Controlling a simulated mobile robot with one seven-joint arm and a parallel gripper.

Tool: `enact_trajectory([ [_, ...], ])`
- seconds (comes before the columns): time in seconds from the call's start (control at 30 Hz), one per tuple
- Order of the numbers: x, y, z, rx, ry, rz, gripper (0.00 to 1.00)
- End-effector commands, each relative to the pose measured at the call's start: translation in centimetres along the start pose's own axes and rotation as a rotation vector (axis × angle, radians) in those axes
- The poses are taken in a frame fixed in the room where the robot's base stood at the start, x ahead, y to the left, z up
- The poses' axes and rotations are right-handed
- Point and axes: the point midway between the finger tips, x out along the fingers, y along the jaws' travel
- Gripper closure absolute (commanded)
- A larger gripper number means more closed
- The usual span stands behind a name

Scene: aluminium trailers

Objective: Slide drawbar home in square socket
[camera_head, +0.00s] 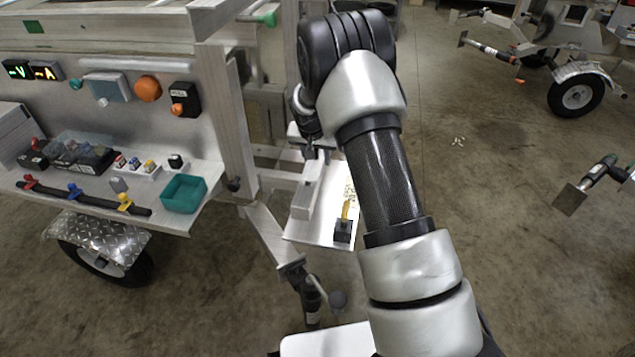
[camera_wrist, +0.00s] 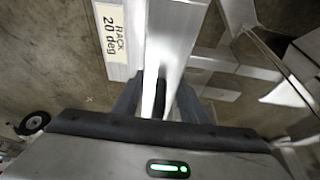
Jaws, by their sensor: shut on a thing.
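My gripper (camera_wrist: 160,98) is shut on a silver square-edged bar, which I take to be the drawbar (camera_wrist: 170,35). The bar runs away from the fingers toward the top of the wrist view. A pale strip labelled "RACK 20 deg" (camera_wrist: 112,38) lies just left of it. In the head view my gripper (camera_head: 311,142) points down beside the trailer frame, partly hidden by my arm. A silver bar (camera_head: 306,192) shows below it, over a white plate (camera_head: 325,222). I cannot tell which opening is the square socket, nor whether the bar touches it.
The trailer's side shelf (camera_head: 215,172) carries a teal bin (camera_head: 184,194) and several small parts. A diagonal beam (camera_head: 266,232) runs down to a black fitting (camera_head: 311,297). A black block with a yellow piece (camera_head: 343,228) sits on the plate.

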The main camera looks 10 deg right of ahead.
Motion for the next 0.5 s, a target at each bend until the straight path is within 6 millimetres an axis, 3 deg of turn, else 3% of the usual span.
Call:
enact_trajectory([
  [0.3,3.7,0.0,1.4,0.0,0.003,-0.001,1.0],
  [0.5,4.9,-0.1,1.8,0.0,0.005,-0.002,1.0],
])
